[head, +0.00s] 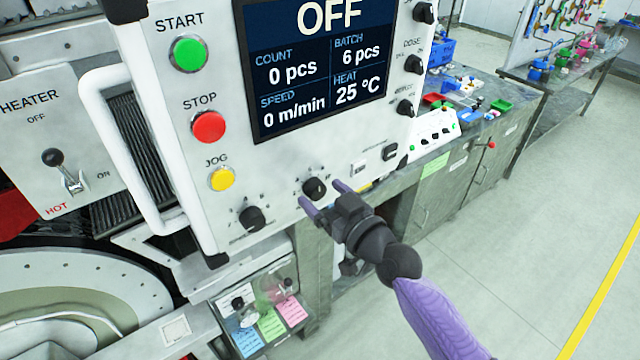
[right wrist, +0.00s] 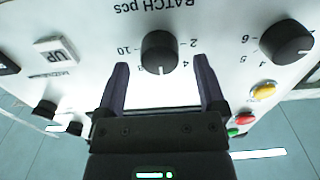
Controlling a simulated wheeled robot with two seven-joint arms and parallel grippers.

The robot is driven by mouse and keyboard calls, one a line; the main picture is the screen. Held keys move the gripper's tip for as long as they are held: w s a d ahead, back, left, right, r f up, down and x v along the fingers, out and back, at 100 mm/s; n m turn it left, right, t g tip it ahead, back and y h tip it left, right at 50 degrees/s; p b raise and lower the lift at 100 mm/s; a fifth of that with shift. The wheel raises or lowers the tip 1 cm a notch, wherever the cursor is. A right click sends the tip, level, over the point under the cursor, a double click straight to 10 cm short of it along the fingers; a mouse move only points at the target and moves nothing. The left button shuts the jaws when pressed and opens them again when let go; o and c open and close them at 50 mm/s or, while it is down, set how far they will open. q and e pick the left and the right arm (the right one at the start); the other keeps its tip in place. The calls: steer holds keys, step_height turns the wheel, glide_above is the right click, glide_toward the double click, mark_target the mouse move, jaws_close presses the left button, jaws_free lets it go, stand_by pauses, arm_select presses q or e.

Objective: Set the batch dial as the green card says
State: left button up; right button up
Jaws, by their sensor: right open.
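The batch dial is a black round knob (head: 314,187) on the white control panel, below the screen. In the right wrist view the knob (right wrist: 160,52) appears under the upside-down label "BATCH pcs", its white pointer mark towards my gripper. My right gripper (head: 321,194) is open, with its purple fingers just short of the knob and to either side of it; nothing is held. The screen (head: 318,62) reads OFF, batch 6 pcs. A green card (head: 271,324) hangs low between a blue and a pink one; its writing is too small to read. My left gripper is out of view.
Another black knob (head: 252,218) sits left of the batch dial. The start (head: 189,54), stop (head: 208,126) and jog (head: 222,179) buttons are at the panel's left. A white handle (head: 125,150) stands out beside them. The floor at right is clear.

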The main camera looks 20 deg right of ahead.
steer(key=shift+x, duration=0.9)
jaws_close()
steer(key=shift+m, duration=0.3)
steer(key=m, duration=0.3)
steer(key=shift+m, duration=0.3)
steer(key=shift+d+m, duration=0.1)
steer(key=shift+m, duration=2.1)
